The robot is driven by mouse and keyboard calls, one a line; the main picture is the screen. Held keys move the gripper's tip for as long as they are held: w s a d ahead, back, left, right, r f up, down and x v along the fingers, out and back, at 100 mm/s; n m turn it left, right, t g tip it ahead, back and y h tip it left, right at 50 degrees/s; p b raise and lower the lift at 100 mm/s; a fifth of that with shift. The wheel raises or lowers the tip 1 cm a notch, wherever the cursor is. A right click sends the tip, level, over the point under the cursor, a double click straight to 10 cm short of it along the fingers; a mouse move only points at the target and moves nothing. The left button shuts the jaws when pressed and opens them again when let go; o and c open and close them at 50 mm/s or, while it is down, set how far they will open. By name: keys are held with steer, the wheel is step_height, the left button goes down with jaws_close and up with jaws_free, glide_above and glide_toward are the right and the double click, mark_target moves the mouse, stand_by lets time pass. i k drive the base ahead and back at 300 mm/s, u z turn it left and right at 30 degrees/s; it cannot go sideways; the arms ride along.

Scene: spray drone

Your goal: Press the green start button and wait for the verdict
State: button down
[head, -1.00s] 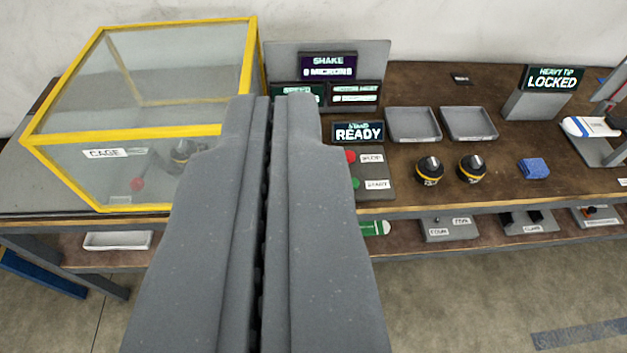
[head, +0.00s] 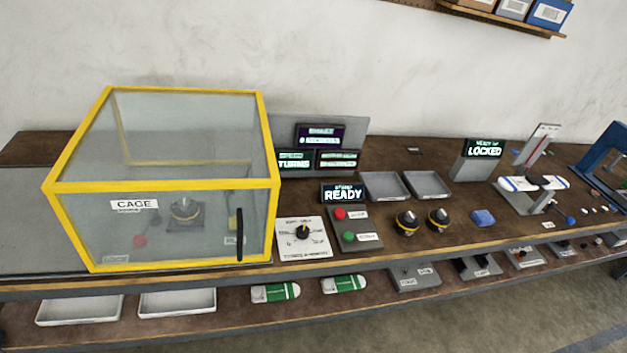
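The green start button (head: 349,237) sits on a small grey panel (head: 366,222), below a red button (head: 340,214), each with a white label beside it. A display (head: 342,193) behind the panel reads READY. More displays stand behind: a SHAKE one (head: 319,136) at the top, one reading TUNING (head: 294,160) and another (head: 337,160) too small to read. The yellow-framed clear cage (head: 163,186) at left appears closed, with a dark motor-like unit (head: 186,214) inside. My gripper is out of view.
A dial panel (head: 302,238) stands between cage and button panel. Two dark knob-like parts (head: 406,223) (head: 438,220), a blue cloth (head: 483,218) and two grey trays (head: 385,187) (head: 428,185) lie to the right. A LOCKED display (head: 485,149) stands further right. The lower shelf holds white trays (head: 178,302) and green-white packs (head: 275,293).

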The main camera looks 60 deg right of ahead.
mark_target(347, 236)
steer(key=z, duration=0.05)
steer(key=k, duration=0.75)
steer(key=z, duration=1.2)
steer(key=i, duration=1)
steer(key=u, duration=0.05)
